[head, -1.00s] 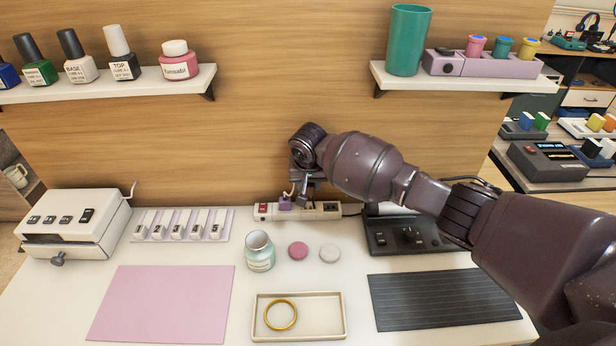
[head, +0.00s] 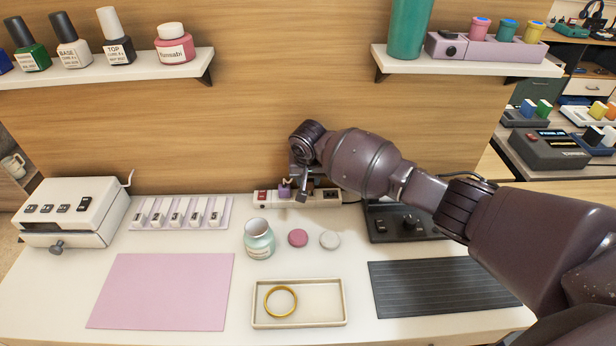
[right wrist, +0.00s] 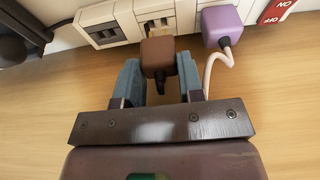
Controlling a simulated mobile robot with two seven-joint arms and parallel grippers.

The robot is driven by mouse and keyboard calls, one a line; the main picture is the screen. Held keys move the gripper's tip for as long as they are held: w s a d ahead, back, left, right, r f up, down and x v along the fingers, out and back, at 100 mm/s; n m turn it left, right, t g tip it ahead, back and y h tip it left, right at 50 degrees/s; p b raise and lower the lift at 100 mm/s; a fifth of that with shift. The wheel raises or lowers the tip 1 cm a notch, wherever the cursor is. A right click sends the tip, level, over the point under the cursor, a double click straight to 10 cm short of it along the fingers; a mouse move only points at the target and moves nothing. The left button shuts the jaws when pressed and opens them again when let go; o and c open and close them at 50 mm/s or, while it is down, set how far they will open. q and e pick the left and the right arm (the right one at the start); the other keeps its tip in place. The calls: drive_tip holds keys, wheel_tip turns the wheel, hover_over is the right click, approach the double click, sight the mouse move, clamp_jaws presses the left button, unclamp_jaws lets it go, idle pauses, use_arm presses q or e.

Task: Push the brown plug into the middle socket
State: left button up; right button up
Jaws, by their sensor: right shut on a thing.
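The brown plug (right wrist: 159,56) shows in the right wrist view between the two blue-grey fingers of my right gripper (right wrist: 160,78), which is shut on it. The plug is at the middle socket (right wrist: 157,27) of the white power strip (right wrist: 122,14), facing it. Whether its prongs are inside is hard to tell. A purple plug (right wrist: 222,27) with a pale cord sits in the neighbouring socket. In the head view my right gripper (head: 303,190) is at the power strip (head: 263,205) and hides the brown plug. My left gripper is not in view.
The strip has a red switch (head: 262,195) at its left end and stands against the wooden wall. In front are a glass jar (head: 258,240), a pink disc (head: 298,238), a white disc (head: 329,240) and a tray (head: 300,325). A dark control box (head: 385,235) stands right.

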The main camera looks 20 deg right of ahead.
drive_tip(key=shift+p, duration=0.4)
idle(0.8)
drive_tip(key=shift+r, duration=0.1)
drive_tip(key=shift+p, duration=0.5)
idle(0.6)
drive_tip(key=shift+f+b, duration=0.5)
drive_tip(key=shift+f, duration=1)
idle(0.3)
drive_tip(key=o, duration=1)
drive_tip(key=shift+r, duration=0.1)
